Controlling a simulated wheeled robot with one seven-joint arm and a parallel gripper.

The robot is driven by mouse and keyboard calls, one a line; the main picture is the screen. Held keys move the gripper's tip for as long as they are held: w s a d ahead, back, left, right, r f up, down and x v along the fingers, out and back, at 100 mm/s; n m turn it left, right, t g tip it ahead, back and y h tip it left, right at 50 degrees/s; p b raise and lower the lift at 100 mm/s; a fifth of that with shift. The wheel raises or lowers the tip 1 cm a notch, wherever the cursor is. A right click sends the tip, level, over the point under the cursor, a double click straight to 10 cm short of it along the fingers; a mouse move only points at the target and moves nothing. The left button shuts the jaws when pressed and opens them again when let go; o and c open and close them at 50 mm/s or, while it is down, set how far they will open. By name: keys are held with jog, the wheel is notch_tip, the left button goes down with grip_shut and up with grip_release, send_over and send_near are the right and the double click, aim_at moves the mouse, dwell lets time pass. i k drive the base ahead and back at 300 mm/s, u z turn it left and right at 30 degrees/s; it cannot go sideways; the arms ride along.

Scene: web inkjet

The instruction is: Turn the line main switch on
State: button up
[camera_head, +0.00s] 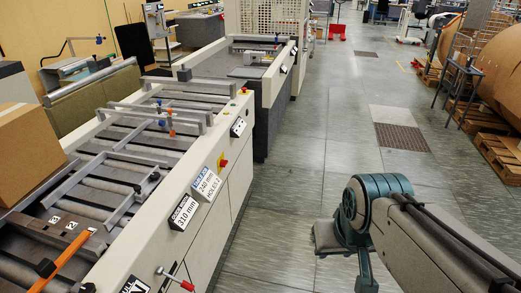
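A long cream-coloured line machine (215,215) runs along the left, away from me. On its side panel is a small red-and-yellow control (222,162), which looks like a rotary switch; its position is too small to read. No label naming a line main switch is readable. My arm comes in from the lower right, with its teal joint over the floor, apart from the machine. My gripper is not in view.
A red-tipped lever (176,279) sticks out from the machine's near side. A cardboard box (27,152) rests on the machine at left. The aisle floor (285,205) is open. Large brown rolls (498,72) on pallets (501,160) stand at right.

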aim_at(224, 163)
jog(key=z, duration=0.2)
jog(key=i, duration=2.1)
jog(key=u, duration=0.45)
